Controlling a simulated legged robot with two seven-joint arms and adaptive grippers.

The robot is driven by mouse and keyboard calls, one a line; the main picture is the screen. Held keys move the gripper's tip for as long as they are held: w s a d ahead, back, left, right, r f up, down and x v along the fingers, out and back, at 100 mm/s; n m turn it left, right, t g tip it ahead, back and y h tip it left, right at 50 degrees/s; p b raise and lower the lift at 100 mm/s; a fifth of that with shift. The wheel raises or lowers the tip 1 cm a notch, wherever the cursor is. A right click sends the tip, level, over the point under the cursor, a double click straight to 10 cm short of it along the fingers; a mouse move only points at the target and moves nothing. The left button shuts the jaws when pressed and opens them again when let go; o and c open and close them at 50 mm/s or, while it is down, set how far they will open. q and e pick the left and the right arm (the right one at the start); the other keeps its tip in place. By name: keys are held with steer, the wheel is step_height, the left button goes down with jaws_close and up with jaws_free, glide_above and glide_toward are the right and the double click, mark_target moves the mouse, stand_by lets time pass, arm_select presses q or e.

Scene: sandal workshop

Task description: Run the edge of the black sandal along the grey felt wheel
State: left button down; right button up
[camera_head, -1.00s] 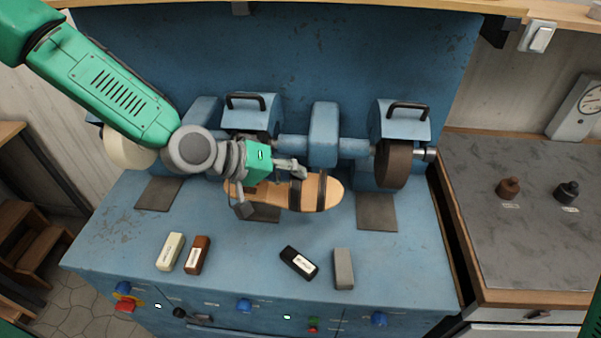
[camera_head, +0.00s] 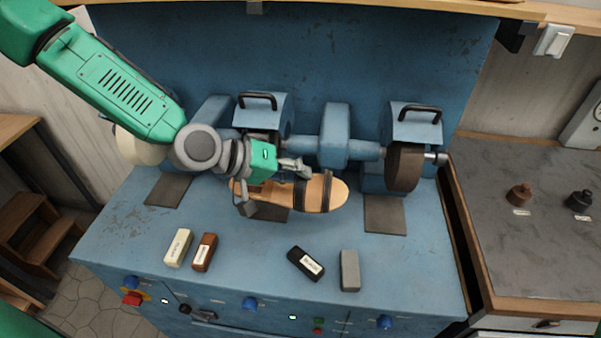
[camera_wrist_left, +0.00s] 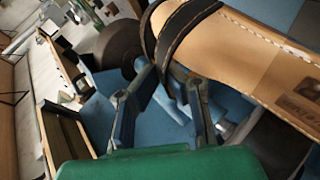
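The sandal (camera_head: 316,192) has a tan footbed and black straps. It lies roughly level in front of the machine's middle hood, its strapped end to the right. My left gripper (camera_head: 272,190) is at the sandal's left half, one finger by the strap, the other at the near edge. No grey felt wheel shows clearly; the place under the middle hood (camera_head: 262,114) is mostly hidden by my gripper and the sandal. I cannot tell whether the sandal touches a wheel. My right gripper is out of view.
A cream wheel (camera_head: 138,150) is partly behind my left arm; a brown wheel (camera_head: 405,167) is at right. White (camera_head: 178,248), brown (camera_head: 204,252), black (camera_head: 305,263) and grey (camera_head: 349,270) bars lie on the blue bench. A grey-topped counter (camera_head: 530,250) stands right.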

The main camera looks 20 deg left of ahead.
arm_select(q)
steer(key=shift+a, duration=0.25)
steer(key=shift+s+a, duration=0.2)
steer(key=shift+a, duration=0.5)
steer(key=shift+s+a, duration=0.1)
steer(key=shift+a, duration=0.15)
stand_by(0.3)
steer(key=shift+s+a+p, duration=0.25)
steer(key=shift+a+p, duration=0.1)
steer(key=shift+a, duration=0.25)
stand_by(0.7)
steer(key=shift+a, duration=0.15)
steer(key=shift+s+a, duration=0.6)
steer(key=shift+w, duration=0.25)
stand_by(1.2)
